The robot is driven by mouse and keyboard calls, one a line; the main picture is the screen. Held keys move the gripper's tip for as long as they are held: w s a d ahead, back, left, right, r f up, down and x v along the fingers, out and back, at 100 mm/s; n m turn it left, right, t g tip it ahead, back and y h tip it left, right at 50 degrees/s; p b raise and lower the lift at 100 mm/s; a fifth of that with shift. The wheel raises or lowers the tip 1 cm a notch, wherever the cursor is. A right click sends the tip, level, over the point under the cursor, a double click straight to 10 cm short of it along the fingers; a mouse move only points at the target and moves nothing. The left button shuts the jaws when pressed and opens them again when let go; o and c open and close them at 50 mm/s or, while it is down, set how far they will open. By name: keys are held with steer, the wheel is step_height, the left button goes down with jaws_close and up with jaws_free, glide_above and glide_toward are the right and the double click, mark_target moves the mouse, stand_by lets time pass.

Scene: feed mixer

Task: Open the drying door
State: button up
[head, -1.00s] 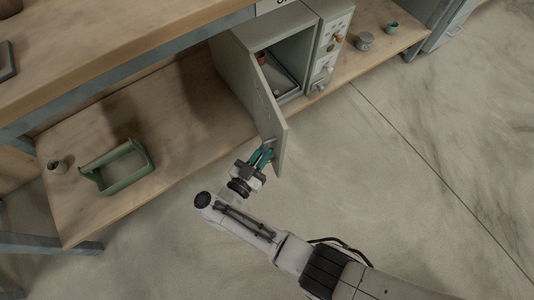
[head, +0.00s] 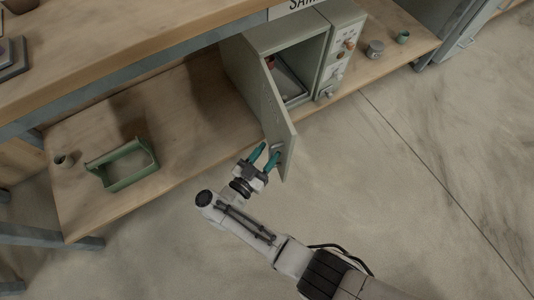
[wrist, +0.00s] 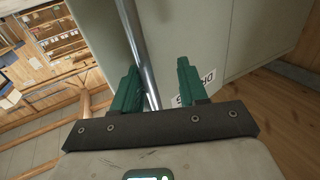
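The grey-green drying door (head: 256,92) stands swung wide open from its cabinet (head: 270,35), with the inside showing. Its free edge points toward my arm. The metal door handle (head: 277,147) is near that edge. My gripper (head: 266,154) is at the handle with its two teal fingers spread apart. In the wrist view, the handle bar (wrist: 138,42) runs down between the open fingers (wrist: 158,68), nearer the left one. Contact with a finger cannot be told. The door face (wrist: 215,35) fills the upper right, with a partly hidden label.
The cabinet stands on a low wooden shelf (head: 190,110) under a wooden worktop (head: 120,45). A green open carrier (head: 125,180) and a small cup (head: 63,160) are on the shelf's left. The floor (head: 400,180) is clear.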

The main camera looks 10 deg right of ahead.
steer(key=shift+s+f, duration=0.1)
steer(key=shift+s, duration=0.05)
steer(key=v, duration=1)
steer(key=shift+s+a, duration=0.25)
steer(key=shift+a, duration=0.05)
stand_by(0.5)
